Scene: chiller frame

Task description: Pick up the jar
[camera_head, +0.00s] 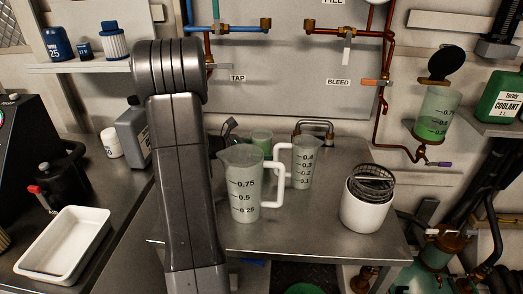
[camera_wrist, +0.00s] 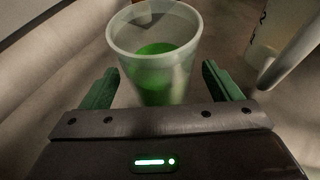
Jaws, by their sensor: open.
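The jar (camera_wrist: 155,55) is a clear, open-topped cup with green liquid in it. In the wrist view it stands upright between the two green fingers of my gripper (camera_wrist: 159,72), which is open. There is a gap between each finger and the jar's wall. In the head view the jar (camera_head: 262,136) shows its top and green contents behind the larger measuring jug (camera_head: 243,188), which hides its lower part. My arm hides most of my gripper in the head view.
A tall measuring jug (camera_head: 304,165) stands just right of the jar. A white canister (camera_head: 364,212) stands further right on the metal bench (camera_head: 310,226). A bent pipe (camera_head: 316,128) rises behind. A white tray (camera_head: 64,244) lies at left.

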